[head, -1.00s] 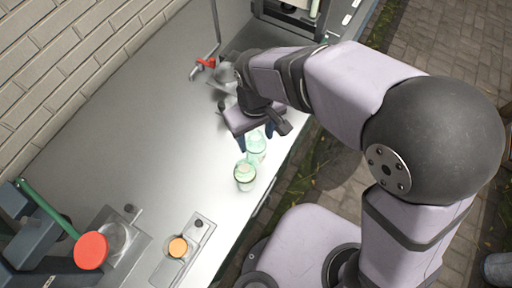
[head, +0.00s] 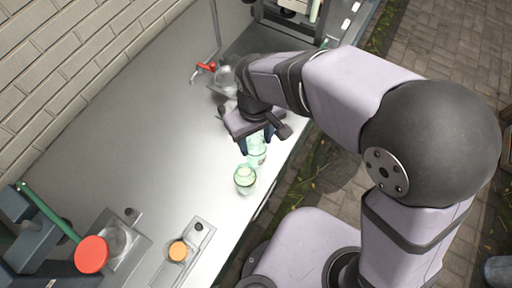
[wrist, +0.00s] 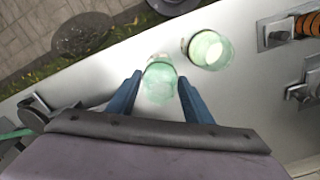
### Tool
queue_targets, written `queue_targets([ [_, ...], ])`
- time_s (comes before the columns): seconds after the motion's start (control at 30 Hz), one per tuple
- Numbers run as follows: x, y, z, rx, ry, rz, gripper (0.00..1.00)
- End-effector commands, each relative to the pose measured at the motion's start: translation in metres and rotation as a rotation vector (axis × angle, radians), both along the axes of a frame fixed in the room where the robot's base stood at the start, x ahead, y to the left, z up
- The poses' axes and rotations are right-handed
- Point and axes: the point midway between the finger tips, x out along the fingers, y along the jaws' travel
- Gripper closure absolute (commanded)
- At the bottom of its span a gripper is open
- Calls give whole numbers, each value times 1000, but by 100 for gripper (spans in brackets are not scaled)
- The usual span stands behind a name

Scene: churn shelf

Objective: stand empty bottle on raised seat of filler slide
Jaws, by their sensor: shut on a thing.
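My gripper (head: 257,142) is low over the counter near its front edge, its blue fingers on either side of a pale green clear bottle (head: 257,156). The wrist view shows this bottle (wrist: 160,84) between the fingertips, with the gripper shut on it. It looks upright on or just above the counter; I cannot tell which. A second green bottle (head: 245,180) stands close beside it, apart from the fingers; it also shows in the wrist view (wrist: 209,49). A metal plate (head: 160,271) at the lower left carries an orange round piece (head: 178,251), possibly the raised seat.
A red-handled tap (head: 206,67) is behind my gripper. The counter's middle (head: 150,150) is clear; the brick wall (head: 60,70) bounds the left.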

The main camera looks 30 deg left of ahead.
Motion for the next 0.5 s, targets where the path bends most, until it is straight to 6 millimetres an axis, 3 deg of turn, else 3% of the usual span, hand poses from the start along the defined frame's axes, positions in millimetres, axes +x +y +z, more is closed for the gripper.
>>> queue_targets([
  [0.5,0,0,24,0,0,0,74],
])
